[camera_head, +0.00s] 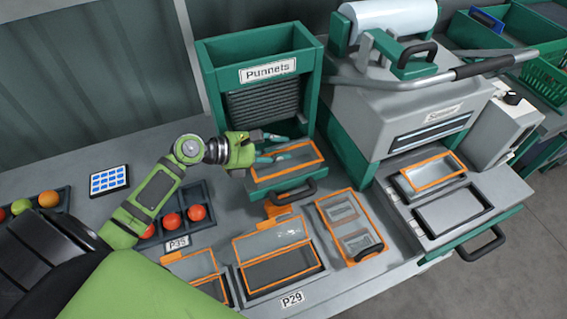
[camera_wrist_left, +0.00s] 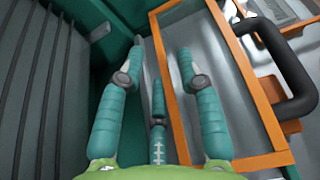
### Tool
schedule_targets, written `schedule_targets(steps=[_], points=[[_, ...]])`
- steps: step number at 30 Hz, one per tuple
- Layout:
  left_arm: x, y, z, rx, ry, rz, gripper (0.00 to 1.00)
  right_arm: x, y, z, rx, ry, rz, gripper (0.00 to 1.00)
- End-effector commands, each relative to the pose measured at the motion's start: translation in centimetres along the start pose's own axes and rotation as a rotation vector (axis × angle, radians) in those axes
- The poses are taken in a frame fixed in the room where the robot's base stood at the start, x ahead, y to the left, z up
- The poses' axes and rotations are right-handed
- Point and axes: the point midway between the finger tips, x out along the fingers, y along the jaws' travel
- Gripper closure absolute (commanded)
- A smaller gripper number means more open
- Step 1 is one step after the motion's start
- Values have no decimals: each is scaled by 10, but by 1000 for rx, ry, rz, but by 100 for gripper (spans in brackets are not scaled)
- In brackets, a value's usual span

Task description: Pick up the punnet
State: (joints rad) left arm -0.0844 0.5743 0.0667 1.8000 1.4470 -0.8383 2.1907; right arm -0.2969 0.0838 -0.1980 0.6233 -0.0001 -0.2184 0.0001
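The punnet (camera_head: 291,173), a clear tray with an orange rim, sits in the green drawer at the foot of the dispenser labelled "Punnets" (camera_head: 267,71). My left gripper (camera_head: 287,147) reaches in from the left at the punnet's back left side. In the left wrist view its teal fingers (camera_wrist_left: 161,50) are spread, with the punnet's orange rim (camera_wrist_left: 168,85) running between them. Nothing is clamped between them. Whether a finger touches the punnet I cannot tell. My right gripper is not in view.
The drawer's black handle (camera_head: 292,194) sticks out in front. Orange-rimmed trays stand at station P29 (camera_head: 292,299), with an orange-framed panel (camera_head: 350,228) beside them. A sealing machine (camera_head: 405,105) stands right. Tomatoes (camera_head: 172,221) lie in dark trays at left.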

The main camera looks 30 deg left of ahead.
Motion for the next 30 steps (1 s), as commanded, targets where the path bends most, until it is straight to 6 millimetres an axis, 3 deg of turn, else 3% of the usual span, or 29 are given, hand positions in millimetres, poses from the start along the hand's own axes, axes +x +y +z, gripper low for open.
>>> schedule_targets(steps=[6,9,23,30], points=[[1,0,0,0,0,0,64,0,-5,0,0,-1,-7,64],[1,0,0,0,0,0,100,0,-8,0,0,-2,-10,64],[0,0,2,1,0,0,100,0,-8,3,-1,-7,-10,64],[-10,0,26,6,-1,0,100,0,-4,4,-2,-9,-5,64]])
